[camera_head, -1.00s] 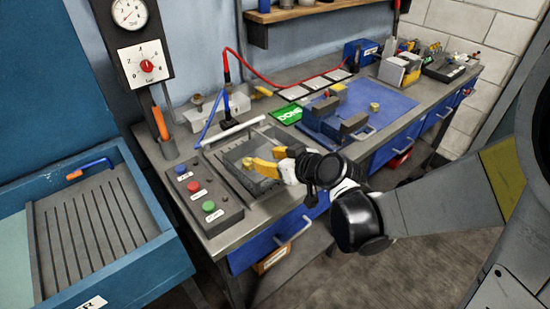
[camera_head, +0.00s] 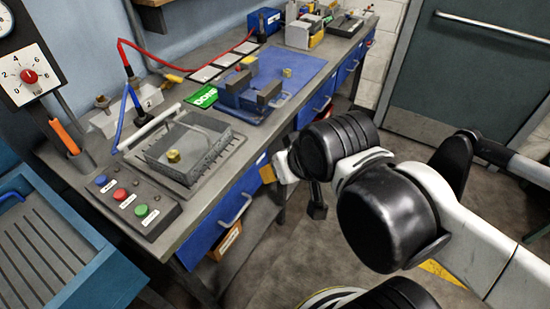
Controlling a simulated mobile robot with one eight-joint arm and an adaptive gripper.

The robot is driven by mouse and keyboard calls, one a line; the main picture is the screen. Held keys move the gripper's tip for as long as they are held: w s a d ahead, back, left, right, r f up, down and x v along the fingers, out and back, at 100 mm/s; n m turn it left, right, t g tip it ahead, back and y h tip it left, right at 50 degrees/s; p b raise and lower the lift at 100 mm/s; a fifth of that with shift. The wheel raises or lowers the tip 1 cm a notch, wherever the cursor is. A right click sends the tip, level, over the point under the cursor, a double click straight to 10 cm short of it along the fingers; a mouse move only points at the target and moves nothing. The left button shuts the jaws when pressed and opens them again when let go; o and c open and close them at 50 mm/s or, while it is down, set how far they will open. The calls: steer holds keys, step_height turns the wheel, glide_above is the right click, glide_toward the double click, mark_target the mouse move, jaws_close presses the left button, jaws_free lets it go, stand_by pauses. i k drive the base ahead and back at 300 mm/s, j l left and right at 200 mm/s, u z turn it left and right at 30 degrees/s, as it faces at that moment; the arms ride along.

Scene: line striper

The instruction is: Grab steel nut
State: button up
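A brass-coloured nut (camera_head: 173,156) sits in the clear-walled grey tray (camera_head: 212,158) at the front of the bench. A second brass-coloured nut (camera_head: 287,72) lies on the blue mat (camera_head: 306,66). A small brownish-grey piece (camera_head: 102,102) stands on the pale box marked 2; I cannot tell if it is the steel nut. My gripper (camera_head: 267,173) is off the bench's front edge, right of the tray. Only a bit of yellow finger shows; my wrist hides the rest, so its opening and any held item cannot be seen.
A control panel with blue, red and green buttons (camera_head: 126,199) is left of the tray. A blue vise (camera_head: 250,95) stands by the green DONE card (camera_head: 202,96). A red hose runs along the bench back. Drawers (camera_head: 228,217) line the front, with open floor beside them.

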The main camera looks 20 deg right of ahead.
mark_target(286, 72)
steer(key=i+l, duration=1.4)
steer(key=i, duration=0.15)
steer(key=k+l+z, duration=0.05)
